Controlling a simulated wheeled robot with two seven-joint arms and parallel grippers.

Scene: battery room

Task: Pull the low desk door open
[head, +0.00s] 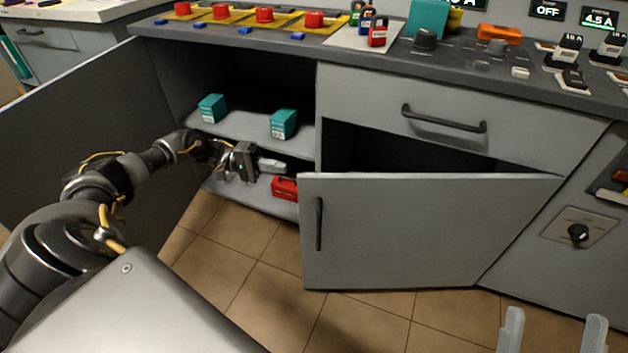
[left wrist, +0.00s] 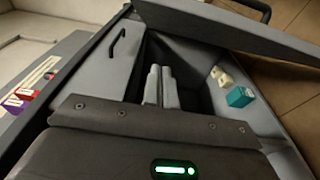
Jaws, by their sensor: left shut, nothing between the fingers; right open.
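The low grey desk door (head: 420,235) stands partly open, its free edge swung out on the left and its right side at the cabinet. Its black vertical handle (head: 319,223) is near the free edge. A dark gap shows above the door. My left gripper (head: 284,168) is shut and empty, just left of the door's upper left corner; contact cannot be told. In the left wrist view its fingers (left wrist: 161,88) are together, pointing toward the opening, with the door (left wrist: 235,28) above right. My right gripper (head: 553,330) is open and empty at the bottom right, in front of the desk.
A drawer with a black handle (head: 443,122) is shut above the door. Left of it, open shelves hold teal boxes (head: 284,124) and a red box (head: 284,188). Another large door (head: 85,125) stands open at left. The tiled floor (head: 255,260) before the desk is clear.

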